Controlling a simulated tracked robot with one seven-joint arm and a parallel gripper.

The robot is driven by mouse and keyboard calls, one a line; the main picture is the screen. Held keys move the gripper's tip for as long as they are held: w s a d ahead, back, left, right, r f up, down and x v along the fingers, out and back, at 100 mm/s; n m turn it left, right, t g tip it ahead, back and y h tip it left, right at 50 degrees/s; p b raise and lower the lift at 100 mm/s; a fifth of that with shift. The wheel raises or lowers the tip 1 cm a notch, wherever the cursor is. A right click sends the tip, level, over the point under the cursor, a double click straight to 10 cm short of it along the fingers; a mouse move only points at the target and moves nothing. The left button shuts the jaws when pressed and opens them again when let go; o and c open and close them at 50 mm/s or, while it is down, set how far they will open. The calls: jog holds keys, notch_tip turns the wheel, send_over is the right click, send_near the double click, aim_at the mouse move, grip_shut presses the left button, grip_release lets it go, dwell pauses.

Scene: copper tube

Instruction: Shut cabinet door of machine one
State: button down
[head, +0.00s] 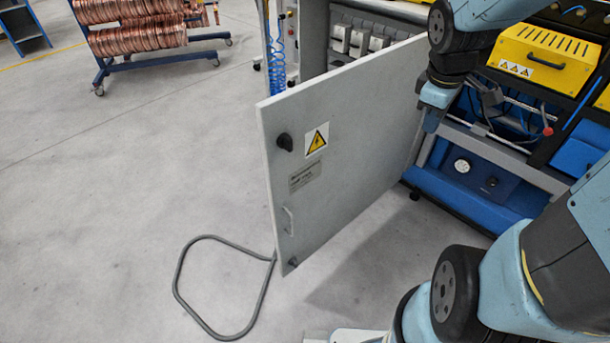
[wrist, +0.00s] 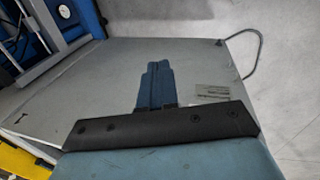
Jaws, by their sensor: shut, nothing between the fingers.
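The grey cabinet door (head: 345,150) of the blue and yellow machine stands wide open, swung out into the room. Its outer face carries a black latch knob, a yellow warning sign (head: 316,139), a label plate and a small handle (head: 288,220) near the free edge. Behind it the cabinet interior (head: 350,38) shows grey switch units. My gripper (head: 430,118) is shut and empty, at the door's right part near the hinge side. In the wrist view, the shut fingers (wrist: 155,70) lie across the door's grey face (wrist: 75,85); I cannot tell whether they touch it.
A blue rack with copper coils (head: 135,38) stands at the back left. The machine's blue base (head: 470,190) and yellow box (head: 545,55) are close on the right. Floor left of the door is clear.

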jog(key=w+a+f+n+g+y, duration=0.15)
jog(key=a+f+n, duration=0.35)
jog(key=f+n, duration=0.5)
jog(key=w+a+f+n+g+y, duration=0.1)
jog(key=a+f+n+g+y, duration=0.35)
jog(key=f, duration=1.05)
jog(key=s+a+f+n+y, duration=0.1)
jog(key=a+f+n, duration=0.2)
jog(key=a+f, duration=0.2)
jog(key=s+a+f+n, duration=0.2)
jog(key=a+f+n, duration=0.2)
jog(key=a, duration=0.8)
jog(key=shift+s+a+f+y, duration=0.2)
jog(key=shift+f+y, duration=0.2)
jog(key=shift+f, duration=0.8)
jog(key=shift+n, duration=0.25)
